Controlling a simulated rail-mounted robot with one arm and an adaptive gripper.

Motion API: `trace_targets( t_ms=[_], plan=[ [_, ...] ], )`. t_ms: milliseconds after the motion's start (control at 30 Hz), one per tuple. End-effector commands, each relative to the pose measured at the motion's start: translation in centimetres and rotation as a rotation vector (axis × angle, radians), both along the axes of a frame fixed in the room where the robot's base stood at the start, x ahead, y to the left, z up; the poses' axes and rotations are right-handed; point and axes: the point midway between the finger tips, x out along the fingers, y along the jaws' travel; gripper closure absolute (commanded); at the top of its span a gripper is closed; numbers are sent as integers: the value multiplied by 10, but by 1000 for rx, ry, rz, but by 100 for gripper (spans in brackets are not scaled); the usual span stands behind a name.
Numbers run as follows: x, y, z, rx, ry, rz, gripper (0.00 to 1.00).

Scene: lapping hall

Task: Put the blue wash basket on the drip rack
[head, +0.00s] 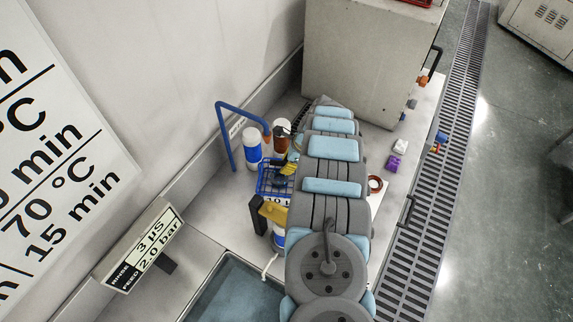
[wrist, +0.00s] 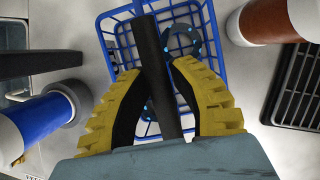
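The blue wash basket (head: 268,188) is an open wire basket on the bench, with a "10 µ" label. It fills the upper middle of the wrist view (wrist: 211,45), with dark round pieces inside. A dark bar, seemingly its handle (wrist: 152,60), runs across it. My gripper (wrist: 157,72) has yellow ribbed fingers with black pads, which close in on both sides of this bar. In the head view my arm covers much of the gripper and basket. A black slatted grille, which looks like the drip rack (wrist: 296,92), lies right of the basket in the wrist view.
A blue-and-white bottle (wrist: 45,118) is at lower left; another (head: 252,150) stands behind the basket near a blue hoop (head: 222,133). A large grey cabinet (head: 365,60) bounds the bench's far end.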

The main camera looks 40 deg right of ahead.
Motion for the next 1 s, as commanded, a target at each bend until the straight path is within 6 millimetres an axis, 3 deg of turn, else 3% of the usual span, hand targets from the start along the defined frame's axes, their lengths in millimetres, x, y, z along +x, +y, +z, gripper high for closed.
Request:
trace_targets(
  t_ms=[500, 1000],
  plan=[
    [0, -1, 7, -1, -1, -1, 60],
    [-15, -13, 54, -1, -1, 0, 60]
  ],
)
